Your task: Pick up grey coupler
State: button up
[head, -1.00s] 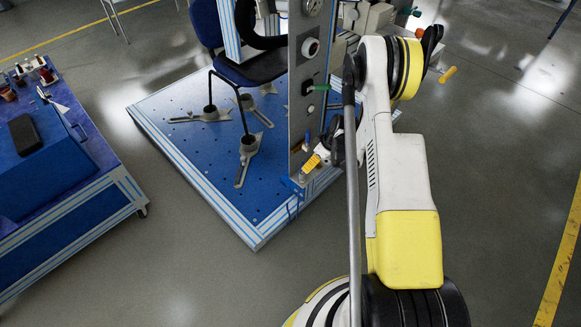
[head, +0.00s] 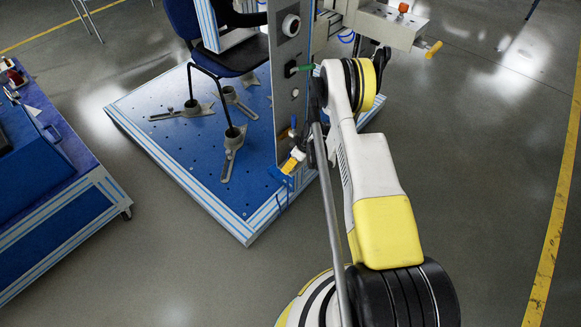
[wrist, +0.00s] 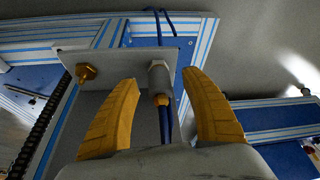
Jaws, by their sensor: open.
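The grey coupler (wrist: 158,77) shows in the wrist view as a short grey cylinder with an orange-yellow ring at its lower end. It stands against a grey plate (wrist: 118,62), and blue hose shows by it. My gripper (wrist: 160,84) is open, with one yellow finger on each side of the coupler in the picture. Whether the fingers touch it or are level with it in depth, I cannot tell. In the head view, the yellow fingers (head: 293,160) appear small near the lower end of the upright grey panel (head: 287,75); the coupler is not distinguishable there.
A brass fitting (wrist: 87,75) sticks out of the plate left of the coupler. A dark cable chain (wrist: 38,125) runs at the left. A blue workbench (head: 75,190) stands left, with open floor between.

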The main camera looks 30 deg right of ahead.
grip_shut()
dwell(0.3)
